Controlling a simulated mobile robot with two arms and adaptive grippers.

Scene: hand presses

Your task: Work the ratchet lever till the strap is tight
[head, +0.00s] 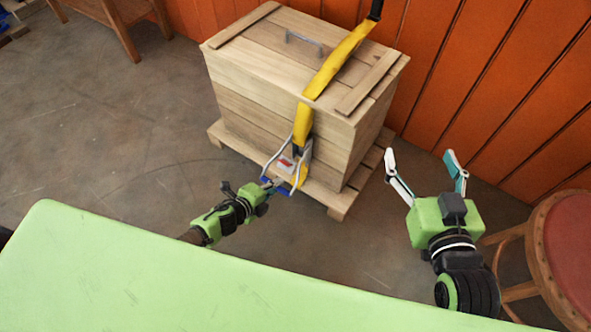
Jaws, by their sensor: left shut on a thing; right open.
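A yellow strap (336,66) runs over the lid of a wooden crate (262,118) and down its front face. The ratchet (292,165), with a metal frame and some red on it, hangs at the strap's lower end. Its lever has a blue handle (288,190) at the bottom, standing out from the crate. My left gripper (268,187) is shut on the lever's handle at its left end; the fingertips are small and partly hidden. My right gripper (427,172) is open and empty, right of the crate, with its fingers pointing up and spread wide.
The crate stands on a wooden pallet (338,212) before an orange plank wall (482,80). A round stool (570,250) with a red seat stands at the right, close to my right arm. A wooden table or stool (115,22) is at the upper left. Floor at left is clear.

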